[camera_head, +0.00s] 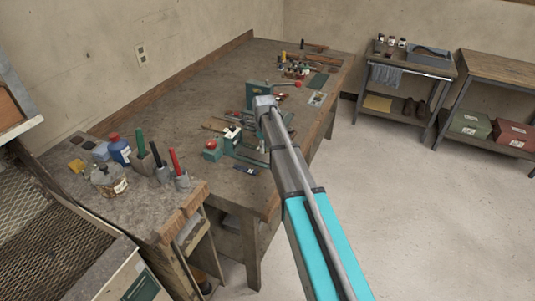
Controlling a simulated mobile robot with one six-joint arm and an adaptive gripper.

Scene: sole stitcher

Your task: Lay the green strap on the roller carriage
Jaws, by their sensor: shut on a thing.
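My arm reaches from the bottom edge up to the middle of the workbench. Its far end covers part of a green bench machine (257,90), which has a red knob on its right side. I cannot make out my gripper's fingers. The lower part of the machine, with pale metal bars, shows left of my arm. I cannot tell which part is the roller carriage. A small green box with a red button (212,150) stands left of the machine. I cannot pick out the green strap.
The wooden workbench (190,108) holds several small tools at its far end. A mesh-floored bin is at the left edge. Shelved tables (415,66) stand at the back right. The floor right of my arm is clear.

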